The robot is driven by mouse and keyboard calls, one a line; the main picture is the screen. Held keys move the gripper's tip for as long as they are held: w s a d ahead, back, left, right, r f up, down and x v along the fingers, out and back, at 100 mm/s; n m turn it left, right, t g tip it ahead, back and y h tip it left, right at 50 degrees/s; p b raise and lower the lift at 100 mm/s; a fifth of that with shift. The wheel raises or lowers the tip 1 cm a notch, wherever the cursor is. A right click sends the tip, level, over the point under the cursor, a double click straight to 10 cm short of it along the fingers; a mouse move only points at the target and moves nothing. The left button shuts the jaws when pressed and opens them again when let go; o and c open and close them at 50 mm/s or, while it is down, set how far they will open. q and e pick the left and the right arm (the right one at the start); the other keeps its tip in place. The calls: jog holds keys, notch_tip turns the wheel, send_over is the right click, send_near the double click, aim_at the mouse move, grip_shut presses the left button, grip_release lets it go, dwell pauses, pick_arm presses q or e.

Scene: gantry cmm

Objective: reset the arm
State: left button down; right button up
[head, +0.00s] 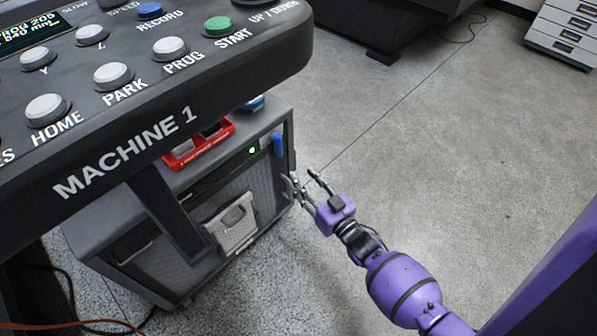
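The dark control panel labelled MACHINE 1 (125,152) fills the upper left of the head view. It carries white buttons marked HOME (46,108), PARK (115,74) and PROG (169,47), a green START button (218,25) and a blue RECORD button (149,10). A small display (30,33) sits at its left corner, partly cut off. My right gripper (308,180) is purple and black, with its fingers spread open and nothing between them. It is low, right of the panel and beside the cabinet. My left gripper is out of view.
A grey cabinet (270,180) with a green light stands under the panel, with a red tray (198,144) on top. A drawer unit (560,35) stands at the back right. Cables lie at lower left. The concrete floor (450,130) at right is clear.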

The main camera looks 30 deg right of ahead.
jog(key=shift+s, duration=0.1)
dwell(0.5)
